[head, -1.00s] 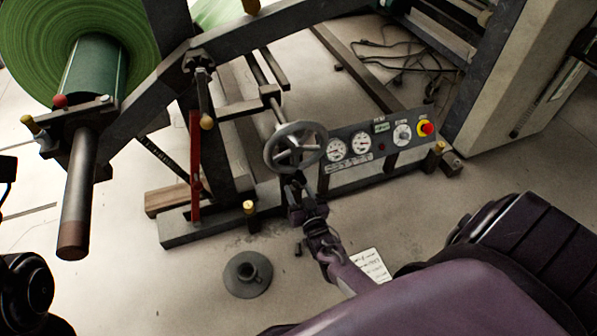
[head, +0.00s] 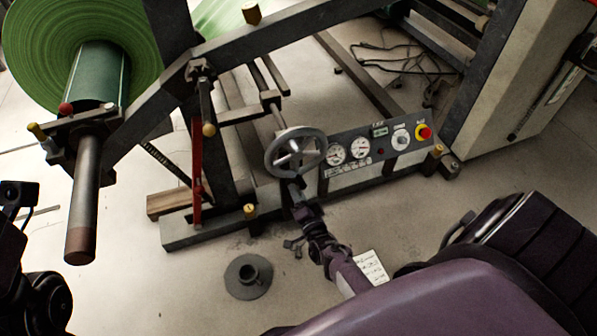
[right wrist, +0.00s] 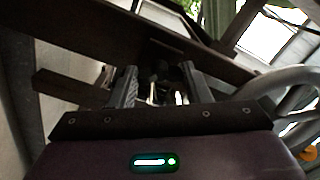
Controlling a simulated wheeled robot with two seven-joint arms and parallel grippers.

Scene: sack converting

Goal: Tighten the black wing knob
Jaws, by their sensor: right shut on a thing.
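My right gripper (head: 296,190) is just below the grey handwheel (head: 295,152), in front of the machine's lower frame. In the right wrist view its two fingers (right wrist: 157,88) stand apart with a small, partly bright thing between them. It is shut on that thing, which sits where the black wing knob would be. The knob's wings are hidden by the fingers and lost in the dark, so its shape and angle cannot be told. Parts of my left arm show at the left edge of the head view, but no left fingers can be seen.
A gauge panel (head: 372,149) with a red button (head: 424,132) is right of the handwheel. A red lever (head: 196,170) stands left. A green roll (head: 45,50) on a shaft is upper left.

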